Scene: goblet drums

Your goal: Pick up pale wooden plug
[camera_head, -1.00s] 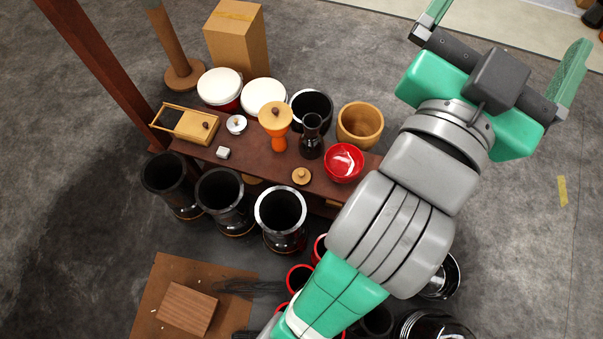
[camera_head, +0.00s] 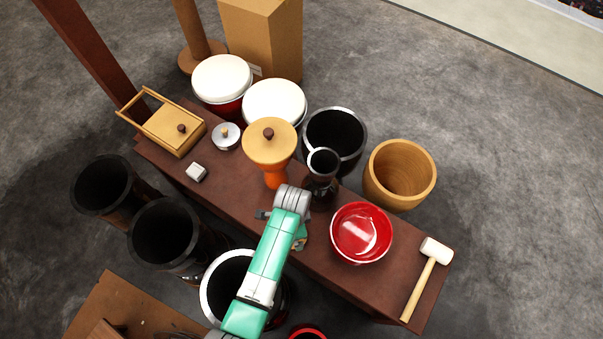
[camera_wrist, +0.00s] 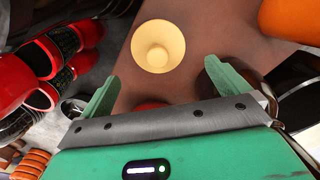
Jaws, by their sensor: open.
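The pale wooden plug (camera_wrist: 158,46), a round cream disc with a raised knob, lies on the brown tabletop (camera_wrist: 200,28) in the wrist view. In the head view it is hidden behind my arm and gripper. My gripper (camera_wrist: 162,72) is open and empty, one green finger on each side in the wrist view, with the plug beyond the fingertips and roughly centred between them. In the head view my gripper (camera_head: 282,228) is low over the bench (camera_head: 330,267), in front of the orange goblet drum (camera_head: 270,150) and left of the red bowl (camera_head: 361,232).
A dark goblet drum (camera_head: 321,190) stands close behind my gripper. Large dark drums (camera_head: 163,232) stand along the bench's front. A white-headed mallet (camera_head: 425,280) lies at the right end. A sliding-lid wooden box (camera_head: 172,128), a silver lid (camera_head: 226,138) and a small grey block (camera_head: 196,172) are left.

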